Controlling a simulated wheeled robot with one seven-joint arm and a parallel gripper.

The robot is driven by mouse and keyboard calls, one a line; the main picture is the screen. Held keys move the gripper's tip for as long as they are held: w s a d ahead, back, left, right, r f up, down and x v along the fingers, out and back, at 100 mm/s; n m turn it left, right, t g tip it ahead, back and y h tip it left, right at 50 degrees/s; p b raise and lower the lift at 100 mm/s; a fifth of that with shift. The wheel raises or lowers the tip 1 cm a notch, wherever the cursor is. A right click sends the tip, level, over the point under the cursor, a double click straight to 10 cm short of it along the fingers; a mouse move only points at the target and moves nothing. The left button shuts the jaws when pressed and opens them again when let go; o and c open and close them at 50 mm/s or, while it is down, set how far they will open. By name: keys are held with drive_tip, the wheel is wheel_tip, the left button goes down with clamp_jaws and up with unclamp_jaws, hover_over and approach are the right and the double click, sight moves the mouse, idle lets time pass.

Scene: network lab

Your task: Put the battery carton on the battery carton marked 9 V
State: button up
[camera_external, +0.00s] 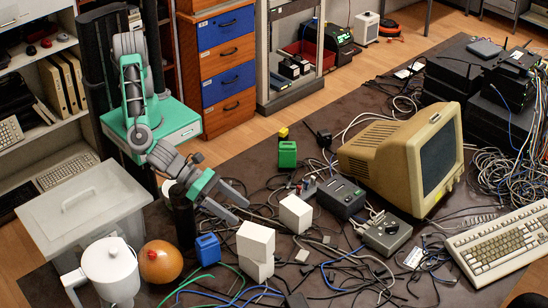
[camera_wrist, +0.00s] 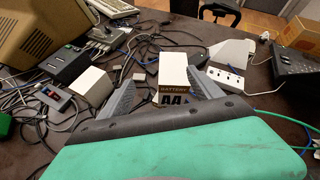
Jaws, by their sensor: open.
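My gripper (camera_external: 240,205) is open, its two fingers spread, above the table among the cables; it also shows in the wrist view (camera_wrist: 164,80). In the wrist view a white carton printed "BATTERY AA" (camera_wrist: 172,72) appears between the fingertips, beyond them and not gripped. In the external view a white carton (camera_external: 255,238) appears to sit slightly askew on another white carton (camera_external: 262,269), just ahead of the fingers. A separate white carton (camera_external: 295,212) stands to the right; it shows left of the fingers in the wrist view (camera_wrist: 92,86). I cannot read any 9 V mark.
A beige monitor (camera_external: 390,155), dark boxes (camera_external: 341,196) and a grey control box (camera_external: 386,233) stand to the right. Loose cables cover much of the dark table.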

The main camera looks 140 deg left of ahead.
drive_tip(key=s+a+r+n+g+h, duration=0.1)
drive_tip(key=s+a+r+n+g, duration=0.25)
drive_tip(key=s+a+n, duration=0.45)
drive_tip(key=s+a+n+g+h, duration=0.1)
drive_tip(key=s+n+g+h, duration=0.3)
drive_tip(key=s+n, duration=1.6)
drive_tip(key=s, duration=0.7)
drive_tip(key=shift+s+a+r+n, duration=0.25)
drive_tip(key=shift+s+a+n, duration=0.05)
drive_tip(key=shift+a, duration=0.05)
